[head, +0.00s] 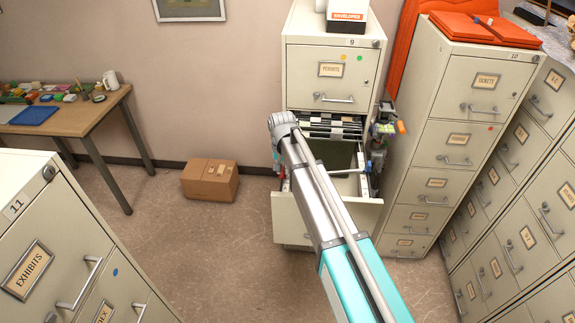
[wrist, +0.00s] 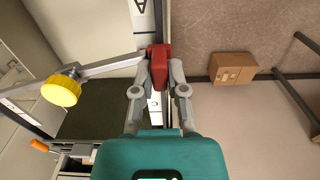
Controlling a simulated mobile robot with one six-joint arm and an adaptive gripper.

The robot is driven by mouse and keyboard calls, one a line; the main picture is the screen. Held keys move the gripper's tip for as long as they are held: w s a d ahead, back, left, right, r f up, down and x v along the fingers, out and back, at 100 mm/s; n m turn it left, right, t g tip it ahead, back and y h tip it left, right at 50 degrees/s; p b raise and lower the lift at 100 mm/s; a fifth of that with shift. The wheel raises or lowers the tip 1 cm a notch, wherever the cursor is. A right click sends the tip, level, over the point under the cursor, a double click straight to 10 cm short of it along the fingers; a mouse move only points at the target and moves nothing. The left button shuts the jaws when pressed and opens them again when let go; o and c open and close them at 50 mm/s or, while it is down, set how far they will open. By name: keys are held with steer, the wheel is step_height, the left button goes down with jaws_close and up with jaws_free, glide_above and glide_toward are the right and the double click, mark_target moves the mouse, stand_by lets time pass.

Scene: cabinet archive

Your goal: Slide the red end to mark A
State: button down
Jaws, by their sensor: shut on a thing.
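The red end (wrist: 158,66) is a red block on a pale metal bar (wrist: 112,66) that lies across the open drawer, in the wrist view. My gripper (wrist: 158,84) has its two grey fingers on either side of the red block, shut on it. A yellow knob (wrist: 61,90) sits on the bar to the left. The red end rests over a white marked strip (wrist: 154,104) along the drawer's side. A black mark (wrist: 140,5), cut by the top edge, may be a letter; I cannot read it surely. In the head view my arm hides most of the gripper.
The drawer (head: 262,218) of cabinet 9 stands open with files at its back. Cabinet 10 (head: 455,130) is close on the right, cabinet 11 (head: 45,235) at front left. A cardboard box (head: 210,181) lies on the floor left of the drawer, with clear floor before it.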

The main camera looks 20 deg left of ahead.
steer(key=shift+s+d, duration=0.25)
steer(key=shift+s, duration=0.6)
steer(key=c, duration=0.7)
jaws_free()
steer(key=shift+o, duration=0.2)
steer(key=shift+r, duration=0.15)
